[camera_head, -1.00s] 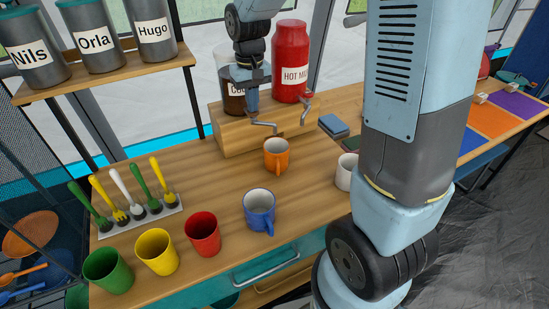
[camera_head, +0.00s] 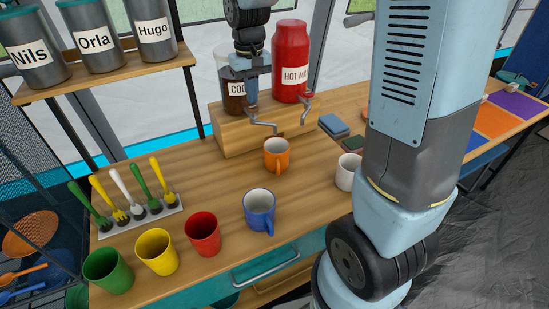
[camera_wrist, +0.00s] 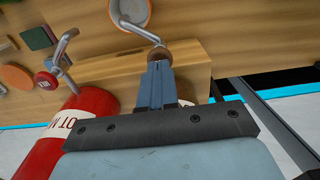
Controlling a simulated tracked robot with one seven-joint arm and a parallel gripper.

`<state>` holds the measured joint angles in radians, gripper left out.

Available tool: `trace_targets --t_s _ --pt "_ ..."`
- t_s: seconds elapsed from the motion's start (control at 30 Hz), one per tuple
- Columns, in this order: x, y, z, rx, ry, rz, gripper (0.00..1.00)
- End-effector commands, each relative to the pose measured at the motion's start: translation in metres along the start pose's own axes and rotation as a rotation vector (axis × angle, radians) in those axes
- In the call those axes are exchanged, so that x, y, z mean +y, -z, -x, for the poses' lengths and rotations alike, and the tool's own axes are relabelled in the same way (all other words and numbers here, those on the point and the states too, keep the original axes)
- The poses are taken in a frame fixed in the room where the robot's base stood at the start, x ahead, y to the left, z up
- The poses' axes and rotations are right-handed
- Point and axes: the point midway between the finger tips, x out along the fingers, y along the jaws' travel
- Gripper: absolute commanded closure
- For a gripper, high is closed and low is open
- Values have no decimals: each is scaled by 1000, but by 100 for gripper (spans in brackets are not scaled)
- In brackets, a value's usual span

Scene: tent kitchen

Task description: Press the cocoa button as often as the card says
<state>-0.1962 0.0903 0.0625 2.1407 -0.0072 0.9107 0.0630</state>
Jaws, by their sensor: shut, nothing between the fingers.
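The cocoa dispenser (camera_head: 230,100) is a clear jar of dark brown contents with a partly covered label, on a wooden block. Its metal spout (camera_head: 262,126) points out over the table. My gripper (camera_head: 251,112) is shut and empty, upright in front of this jar and just above the spout. In the wrist view, the brown cocoa button (camera_wrist: 160,54) shows just past my closed fingertips (camera_wrist: 160,64); I cannot tell whether they touch it. An orange mug (camera_head: 276,160) stands below the spouts. I cannot make out any card with a number.
The red hot milk jar (camera_head: 291,55) stands right beside the cocoa jar, with a red button (camera_wrist: 45,80) by its spout. Blue (camera_head: 259,211), red (camera_head: 202,234), yellow (camera_head: 157,252) and green (camera_head: 108,271) cups stand along the front. A white mug (camera_head: 348,173) is beside my arm.

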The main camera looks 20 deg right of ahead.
Motion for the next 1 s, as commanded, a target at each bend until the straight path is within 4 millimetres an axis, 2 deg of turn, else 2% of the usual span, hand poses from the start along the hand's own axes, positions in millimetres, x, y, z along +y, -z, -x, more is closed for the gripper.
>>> trace_targets --t_s 0.37,1.0 --pt "0 0 2 0 0 0 100" --pt "0 0 52 2 0 0 100"
